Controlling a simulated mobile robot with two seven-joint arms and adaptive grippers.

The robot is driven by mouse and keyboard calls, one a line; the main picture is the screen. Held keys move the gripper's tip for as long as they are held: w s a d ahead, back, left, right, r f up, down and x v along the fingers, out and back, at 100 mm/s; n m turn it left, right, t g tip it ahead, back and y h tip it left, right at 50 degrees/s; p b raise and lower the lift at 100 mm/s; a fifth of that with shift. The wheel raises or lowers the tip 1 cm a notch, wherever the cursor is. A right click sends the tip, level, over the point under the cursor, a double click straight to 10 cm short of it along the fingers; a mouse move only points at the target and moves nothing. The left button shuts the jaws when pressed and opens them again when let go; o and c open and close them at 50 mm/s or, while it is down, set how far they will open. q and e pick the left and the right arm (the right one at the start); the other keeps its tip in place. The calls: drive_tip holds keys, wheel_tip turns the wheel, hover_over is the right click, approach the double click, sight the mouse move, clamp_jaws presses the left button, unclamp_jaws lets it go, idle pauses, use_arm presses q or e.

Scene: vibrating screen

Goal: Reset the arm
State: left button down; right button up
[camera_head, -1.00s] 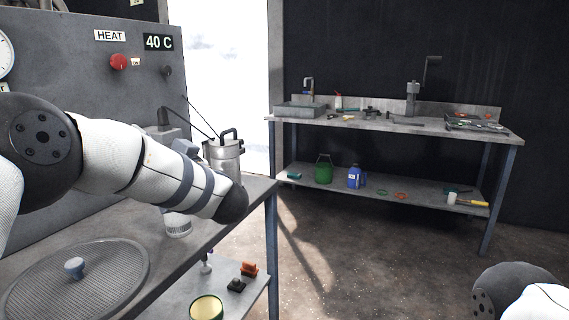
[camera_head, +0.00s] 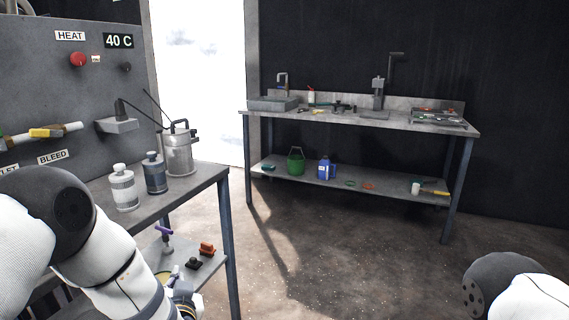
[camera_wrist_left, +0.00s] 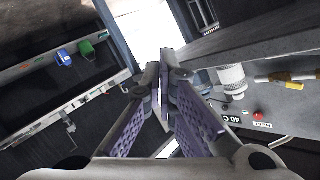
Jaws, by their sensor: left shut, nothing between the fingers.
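My left arm comes in from the left in the head view, bent down beside the near table. Its wrist end is low in the picture, and the fingers are hard to make out there. In the left wrist view my left gripper (camera_wrist_left: 164,72) has its purple-padded fingers together at the tips, with nothing between them. My right arm (camera_head: 510,285) shows only as a black and white part at the lower right edge; its gripper is out of view.
The near table (camera_head: 205,182) carries a white-capped bottle (camera_head: 123,190), a dark-capped bottle (camera_head: 155,175) and a metal canister (camera_head: 179,152). Its lower shelf holds an orange item (camera_head: 207,249). A workbench (camera_head: 400,124) stands at the back wall. The floor between is open.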

use_arm(q)
drive_tip(key=s+d+f+g+h, duration=0.15)
drive_tip(key=s+f+g, duration=0.25)
drive_tip(key=s+f, duration=0.5)
drive_tip(key=s+d+f+g+h, duration=0.1)
drive_tip(key=s+f+g+h, duration=0.2)
drive_tip(key=s+f, duration=0.65)
drive_tip(key=s+a+r+n+g+h, duration=0.1)
drive_tip(key=s+g, duration=0.8)
drive_tip(key=s, duration=2.2)
drive_tip(key=shift+r+g, duration=0.15)
drive_tip(key=shift+g, duration=0.15)
drive_tip(key=c, duration=2.4)
unclamp_jaws()
